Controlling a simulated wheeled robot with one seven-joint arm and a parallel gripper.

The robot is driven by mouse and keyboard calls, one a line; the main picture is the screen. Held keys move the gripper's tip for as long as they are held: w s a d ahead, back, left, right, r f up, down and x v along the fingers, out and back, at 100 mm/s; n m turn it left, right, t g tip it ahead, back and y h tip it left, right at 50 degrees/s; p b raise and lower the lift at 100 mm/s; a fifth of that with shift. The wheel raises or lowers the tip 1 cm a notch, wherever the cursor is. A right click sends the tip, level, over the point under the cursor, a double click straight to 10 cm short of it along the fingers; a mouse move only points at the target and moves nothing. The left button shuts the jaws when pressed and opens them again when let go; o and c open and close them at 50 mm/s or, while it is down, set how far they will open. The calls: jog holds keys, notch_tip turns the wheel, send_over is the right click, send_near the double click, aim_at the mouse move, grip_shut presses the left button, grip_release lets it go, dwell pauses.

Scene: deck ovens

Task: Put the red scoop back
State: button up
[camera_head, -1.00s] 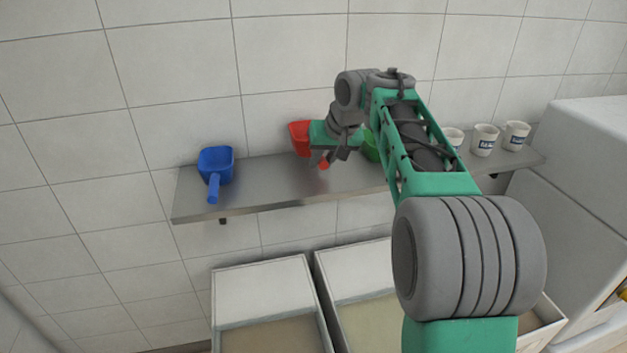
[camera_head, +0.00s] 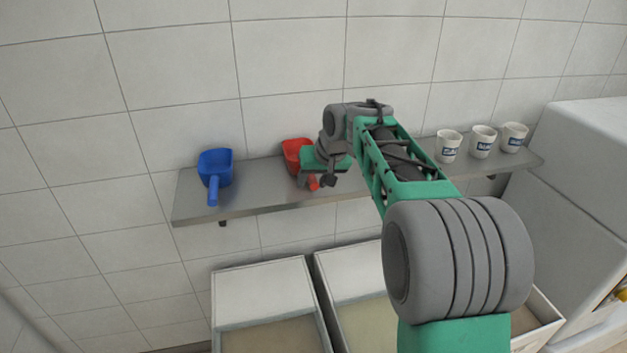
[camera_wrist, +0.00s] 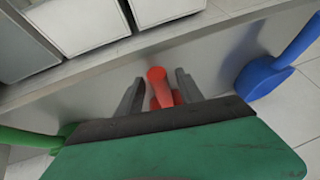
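The red scoop (camera_head: 293,152) is at the shelf, right of the blue scoop, its bowl near the wall and its handle (camera_head: 313,183) pointing to the front. My gripper (camera_head: 322,181) is low over it and hides part of it. In the wrist view the red handle (camera_wrist: 157,76) lies between my two fingers (camera_wrist: 158,82), with a gap visible on each side, so the gripper looks open around it. The scoop appears to rest on the shelf, though its underside is hidden.
The metal shelf (camera_head: 250,199) also holds a blue scoop (camera_head: 215,166) at left and three white mugs (camera_head: 482,142) at right. A green scoop (camera_wrist: 28,137) shows in the wrist view; my arm hides it in the head view. Open bins (camera_head: 262,285) stand below.

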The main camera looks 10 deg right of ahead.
jog(key=shift+s+d+r, duration=0.15)
jog(key=shift+r, duration=0.4)
jog(key=v, duration=1.1)
jog(key=s+a+f+g+h, duration=0.1)
jog(key=s+a+f, duration=0.1)
jog(key=s+f, duration=0.6)
jog(key=s+a+f, duration=0.2)
jog(key=s+f, duration=0.7)
jog(key=s, duration=0.6)
jog(key=shift+a+g+h, duration=0.15)
jog(key=shift+g+h, duration=0.25)
jog(key=shift+c, duration=0.4)
